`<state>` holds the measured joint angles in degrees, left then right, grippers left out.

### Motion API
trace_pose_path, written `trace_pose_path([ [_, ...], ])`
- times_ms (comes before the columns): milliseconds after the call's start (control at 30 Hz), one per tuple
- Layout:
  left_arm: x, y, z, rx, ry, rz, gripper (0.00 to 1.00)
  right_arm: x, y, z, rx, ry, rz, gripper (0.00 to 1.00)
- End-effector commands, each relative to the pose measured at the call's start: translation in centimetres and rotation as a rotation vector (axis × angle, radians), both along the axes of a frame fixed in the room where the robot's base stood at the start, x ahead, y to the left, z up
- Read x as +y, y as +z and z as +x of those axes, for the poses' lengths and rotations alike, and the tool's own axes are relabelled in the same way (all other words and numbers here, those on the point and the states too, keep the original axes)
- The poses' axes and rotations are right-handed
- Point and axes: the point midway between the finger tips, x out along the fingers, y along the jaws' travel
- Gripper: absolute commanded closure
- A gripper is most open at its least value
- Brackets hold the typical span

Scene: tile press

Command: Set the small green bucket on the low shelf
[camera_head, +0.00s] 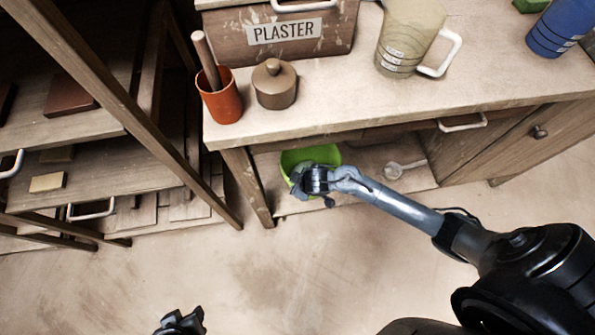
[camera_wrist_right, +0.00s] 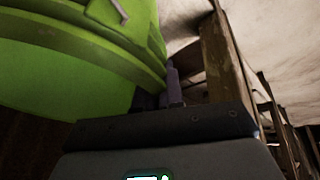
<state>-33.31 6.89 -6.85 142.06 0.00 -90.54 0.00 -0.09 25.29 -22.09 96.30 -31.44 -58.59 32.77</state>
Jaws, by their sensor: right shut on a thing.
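The small green bucket (camera_head: 312,154) is under the workbench, at the left end of the low shelf (camera_head: 362,160). My right gripper (camera_head: 316,180) is in front of it and shut on it. In the right wrist view the bucket (camera_wrist_right: 75,60) fills the upper left, and the gripper fingers (camera_wrist_right: 172,88) are at its edge. The bucket looks roughly upright in the head view. The gripper hides its near side, and I cannot tell whether its base touches the shelf. My left gripper (camera_head: 181,322) is at the bottom edge, away from the bench, its jaws unclear.
A pale scoop (camera_head: 404,168) lies on the low shelf to the right of the bucket. A wooden bench leg (camera_head: 249,187) stands close on the left. The benchtop (camera_head: 340,105) overhangs the shelf and carries a red cup (camera_head: 222,104), a brown lidded jar (camera_head: 274,88) and a jug (camera_head: 405,45).

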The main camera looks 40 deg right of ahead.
Motion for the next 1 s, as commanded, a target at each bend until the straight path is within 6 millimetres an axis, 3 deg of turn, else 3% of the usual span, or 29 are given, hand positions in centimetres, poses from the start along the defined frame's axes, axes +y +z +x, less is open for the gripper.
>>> trace_pose_path([
  [167, -0.2, -0.8, 0.0, -0.001, 0.003, -0.006, 0.58, 0.0, -0.8, 0.2, -0.002, 0.001, 0.0, 1.0],
  [433, -0.2, -3.4, 0.0, -0.001, 0.003, -0.007, 0.58, 0.0, -3.8, 0.1, -0.001, 0.001, -0.001, 1.0],
  [933, 0.1, -3.6, 0.1, -0.003, -0.005, 0.005, 0.58, 0.0, -4.2, 0.1, -0.002, 0.0, 0.0, 1.0],
  [967, 0.1, -3.5, 0.1, -0.002, -0.004, 0.006, 0.58, 0.0, -4.3, 0.0, 0.0, -0.001, 0.0, 0.88],
  [1000, 0.1, -3.5, 0.1, -0.003, -0.004, 0.006, 0.58, 0.0, -4.3, 0.0, 0.0, 0.0, 0.0, 0.82],
])
